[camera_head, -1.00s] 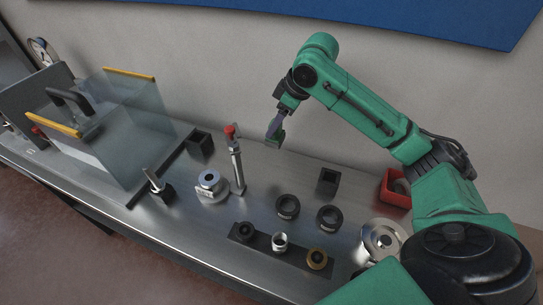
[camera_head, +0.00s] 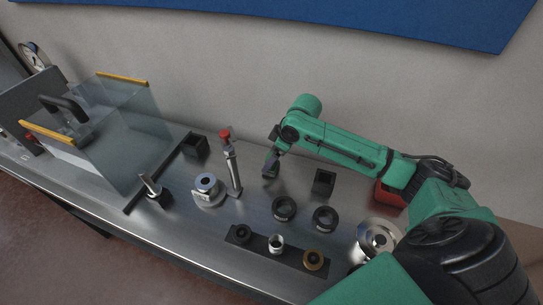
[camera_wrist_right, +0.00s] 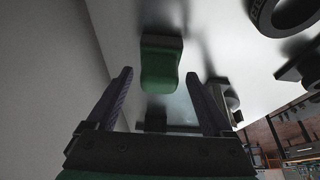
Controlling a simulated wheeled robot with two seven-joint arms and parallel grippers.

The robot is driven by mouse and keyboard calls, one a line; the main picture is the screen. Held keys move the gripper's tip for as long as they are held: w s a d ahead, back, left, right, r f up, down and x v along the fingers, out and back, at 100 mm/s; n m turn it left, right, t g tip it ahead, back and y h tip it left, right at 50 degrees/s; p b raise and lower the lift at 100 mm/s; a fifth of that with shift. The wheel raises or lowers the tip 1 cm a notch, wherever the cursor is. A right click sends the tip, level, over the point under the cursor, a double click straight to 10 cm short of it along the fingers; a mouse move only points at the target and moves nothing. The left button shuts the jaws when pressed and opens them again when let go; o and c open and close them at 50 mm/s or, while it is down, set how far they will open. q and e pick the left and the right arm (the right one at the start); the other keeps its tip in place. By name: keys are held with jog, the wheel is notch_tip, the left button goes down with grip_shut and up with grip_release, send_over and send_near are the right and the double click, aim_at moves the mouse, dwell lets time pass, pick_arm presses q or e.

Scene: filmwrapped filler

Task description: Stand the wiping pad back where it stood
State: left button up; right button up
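The wiping pad (camera_wrist_right: 160,66) has a green body on a dark base. In the right wrist view it stands on the bright bench top with its dark base against the surface. My right gripper (camera_wrist_right: 162,74) is open, with one finger on each side of the pad and visible gaps to both. In the head view my right gripper (camera_head: 271,165) is low over the bench's back part, right of the red-topped post, and the pad is hard to make out there. My left gripper is not in view.
A red-topped post (camera_head: 231,160) and a round metal part (camera_head: 207,187) stand to the left. A black square holder (camera_head: 324,182), two dark rings (camera_head: 284,208) and a red bin (camera_head: 389,195) are to the right. A glass guard (camera_head: 120,135) stands farther left.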

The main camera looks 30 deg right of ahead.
jog(key=b+v, duration=0.1)
jog(key=v, duration=1.1)
jog(key=shift+r, duration=0.15)
